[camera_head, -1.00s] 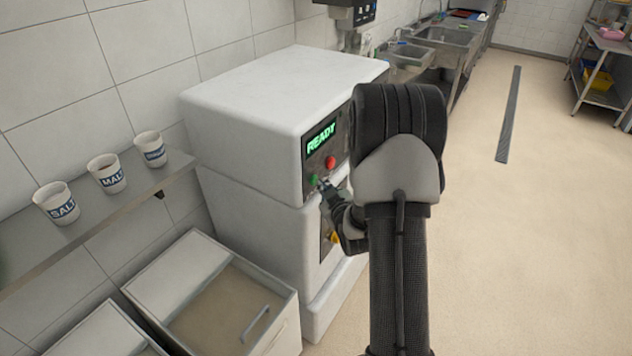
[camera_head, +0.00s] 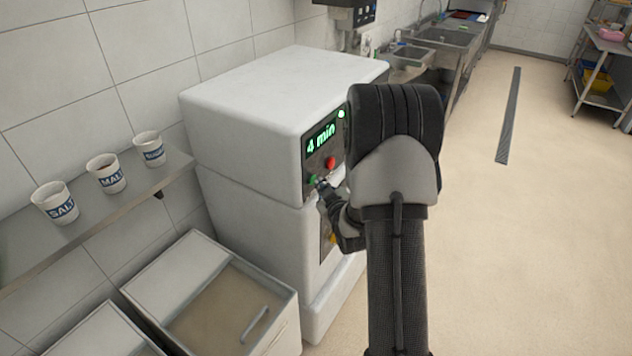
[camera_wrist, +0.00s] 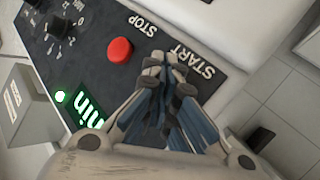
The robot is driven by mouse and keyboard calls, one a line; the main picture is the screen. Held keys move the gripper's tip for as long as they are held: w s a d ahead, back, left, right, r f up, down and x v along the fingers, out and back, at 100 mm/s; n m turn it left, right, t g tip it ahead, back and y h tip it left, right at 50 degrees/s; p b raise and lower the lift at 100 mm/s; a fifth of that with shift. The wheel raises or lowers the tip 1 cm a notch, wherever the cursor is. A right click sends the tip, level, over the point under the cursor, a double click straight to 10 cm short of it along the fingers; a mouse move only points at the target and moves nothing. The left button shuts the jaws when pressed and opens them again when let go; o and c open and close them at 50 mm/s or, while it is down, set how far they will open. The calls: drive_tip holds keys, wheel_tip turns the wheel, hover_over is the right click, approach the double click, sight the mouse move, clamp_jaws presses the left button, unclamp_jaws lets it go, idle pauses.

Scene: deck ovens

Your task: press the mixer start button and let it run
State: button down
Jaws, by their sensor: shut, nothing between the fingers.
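The mixer (camera_head: 250,130) is a white machine with a dark control panel on its front. Its display (camera_head: 321,139) reads "4 min" in green, and a green light (camera_head: 341,114) glows beside it. The red stop button (camera_head: 330,163) also shows in the wrist view (camera_wrist: 120,50). The green start button (camera_head: 312,180) shows in the head view at my fingertips; in the wrist view my fingers hide it below the START label (camera_wrist: 193,61). My gripper (camera_wrist: 160,62) is shut and empty, its tips at the panel by that label. I cannot tell whether they touch the button.
A wall shelf (camera_head: 95,225) at left holds cups labelled SALT (camera_head: 55,203) and MALT (camera_head: 107,173), plus a third cup. White bins (camera_head: 215,290) stand below it. Sinks (camera_head: 445,38) are behind the mixer. The floor at right is clear.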

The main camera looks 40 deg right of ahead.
drive_tip(key=shift+s, duration=0.1)
drive_tip(key=shift+s+d+b, duration=0.3)
drive_tip(key=shift+s+b, duration=0.05)
drive_tip(key=shift+s, duration=0.35)
drive_tip(key=shift+s+d+b, duration=0.2)
drive_tip(key=shift+s+d, duration=0.15)
drive_tip(key=shift+s, duration=0.45)
drive_tip(key=shift+s+d+b, duration=0.2)
drive_tip(key=shift+s+d, duration=0.1)
drive_tip(key=shift+s, duration=0.45)
drive_tip(key=shift+s+d+b, duration=0.2)
drive_tip(key=shift+s+d, duration=0.15)
drive_tip(key=shift+s, duration=0.45)
drive_tip(key=shift+a+r, duration=0.1)
